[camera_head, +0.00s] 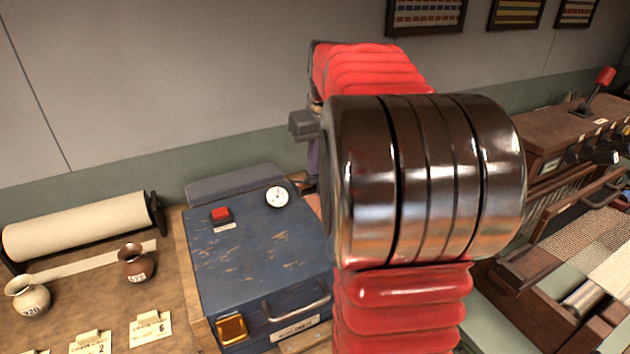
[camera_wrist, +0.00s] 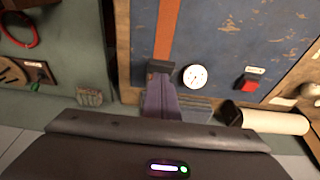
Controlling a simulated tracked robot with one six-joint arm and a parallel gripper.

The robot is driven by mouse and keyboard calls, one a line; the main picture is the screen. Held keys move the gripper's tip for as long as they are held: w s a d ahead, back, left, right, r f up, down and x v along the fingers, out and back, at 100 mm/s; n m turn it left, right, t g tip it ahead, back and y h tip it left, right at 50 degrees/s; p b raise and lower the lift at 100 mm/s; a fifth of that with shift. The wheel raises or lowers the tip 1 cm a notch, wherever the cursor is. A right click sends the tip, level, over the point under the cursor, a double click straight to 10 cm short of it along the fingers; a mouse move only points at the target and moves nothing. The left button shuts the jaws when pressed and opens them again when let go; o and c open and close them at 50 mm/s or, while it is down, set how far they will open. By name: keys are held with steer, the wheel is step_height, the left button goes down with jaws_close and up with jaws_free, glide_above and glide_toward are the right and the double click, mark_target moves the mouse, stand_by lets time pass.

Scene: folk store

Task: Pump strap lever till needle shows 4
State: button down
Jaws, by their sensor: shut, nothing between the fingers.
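The blue strapping machine (camera_head: 255,250) stands on a wooden bench in the head view. Its round white dial (camera_head: 277,197) sits near the back edge, and the dial (camera_wrist: 194,77) also shows in the wrist view. The needle is too small to read. In the wrist view an orange strap (camera_wrist: 166,28) runs down the blue top to a dark block (camera_wrist: 160,66), which may be the lever's end. My gripper (camera_wrist: 161,88) is shut and empty, its purple fingers close to that block; I cannot tell if they touch. My arm hides most of this area in the head view.
A red button (camera_head: 221,214) is left of the dial, and a metal handle (camera_head: 296,303) is at the front. A paper roll (camera_head: 75,226) and two small pots, one brown (camera_head: 137,262), stand left. A loom-like wooden frame (camera_head: 560,250) stands right.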

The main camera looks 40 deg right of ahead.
mark_target(317, 178)
steer(key=shift+s+a+f, duration=0.1)
steer(key=shift+s+f, duration=0.1)
steer(key=shift+f, duration=0.95)
steer(key=shift+s+f, duration=0.15)
steer(key=shift+f, duration=1)
steer(key=shift+w+d+r+v, duration=0.1)
steer(key=shift+w+v, duration=0.25)
steer(key=shift+v, duration=1.15)
steer(key=shift+w+d+r+v, duration=0.1)
steer(key=shift+w+v, duration=0.25)
steer(key=shift+v, duration=1.15)
steer(key=shift+w+d+r+v, duration=0.1)
steer(key=shift+w+v, duration=0.2)
steer(key=shift+v, duration=1.2)
